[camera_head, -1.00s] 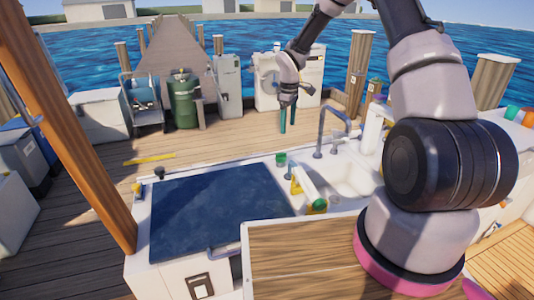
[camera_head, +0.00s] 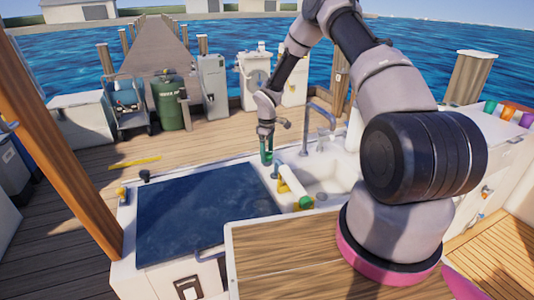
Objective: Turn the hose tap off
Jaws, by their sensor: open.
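My gripper (camera_head: 267,152) points down with its teal fingers over the back edge of the counter, left of the sink. It is open, and I see nothing between the fingers. A white tube (camera_head: 292,180) with a green end and yellow parts lies just right of and nearer than the fingers, beside the sink. A small yellow fitting (camera_head: 122,192) stands at the counter's left end. I cannot tell which fitting is the hose tap or how its handle is set. The small green item by the sink's back left is largely hidden behind the gripper.
A grey curved faucet (camera_head: 314,118) rises behind the white sink (camera_head: 327,178). A dark blue hatch panel (camera_head: 205,210) fills the counter's left. A wooden board (camera_head: 285,255) lies in front. A brown post (camera_head: 60,140) stands at left.

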